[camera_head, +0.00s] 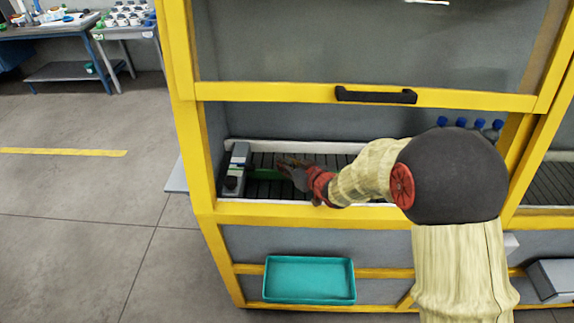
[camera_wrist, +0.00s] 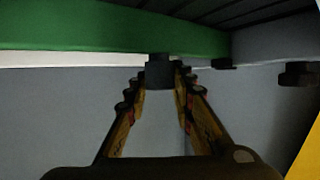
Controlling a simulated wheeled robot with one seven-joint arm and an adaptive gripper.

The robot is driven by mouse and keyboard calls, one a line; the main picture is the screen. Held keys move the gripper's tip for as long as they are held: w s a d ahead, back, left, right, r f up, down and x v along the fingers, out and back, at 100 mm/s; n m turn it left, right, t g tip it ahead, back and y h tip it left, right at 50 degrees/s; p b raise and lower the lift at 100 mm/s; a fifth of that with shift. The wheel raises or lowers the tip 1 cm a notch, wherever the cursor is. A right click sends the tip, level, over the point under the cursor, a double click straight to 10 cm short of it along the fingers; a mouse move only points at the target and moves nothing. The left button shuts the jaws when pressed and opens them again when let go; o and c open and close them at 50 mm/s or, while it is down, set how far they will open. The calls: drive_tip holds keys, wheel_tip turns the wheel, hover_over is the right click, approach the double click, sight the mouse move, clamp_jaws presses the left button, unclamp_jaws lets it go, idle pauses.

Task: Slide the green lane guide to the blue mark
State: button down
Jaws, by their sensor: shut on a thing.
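The green lane guide (camera_head: 264,174) lies over the dark roller bed at the left end of the yellow-framed machine. In the wrist view it is a long green bar (camera_wrist: 90,33) across the top. My gripper (camera_head: 287,168) is at the guide's right end, reaching in from the right. In the wrist view its fingers are closed on a small dark knob (camera_wrist: 159,72) at the lower edge of the green bar. My arm hides part of the roller bed on the right. I cannot make out a blue mark in either view.
A grey unit (camera_head: 236,170) stands at the left end of the roller bed. Yellow frame bars surround the opening, with a raised panel and black handle (camera_head: 376,95) above. Several blue-capped bottles (camera_head: 478,124) stand at the back right. A teal tray (camera_head: 309,280) sits below.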

drive_tip(key=shift+w, duration=0.75)
drive_tip(key=c, duration=1.6)
unclamp_jaws()
drive_tip(key=shift+o, duration=0.5)
drive_tip(key=shift+s, duration=0.1)
drive_tip(key=v, duration=1.2)
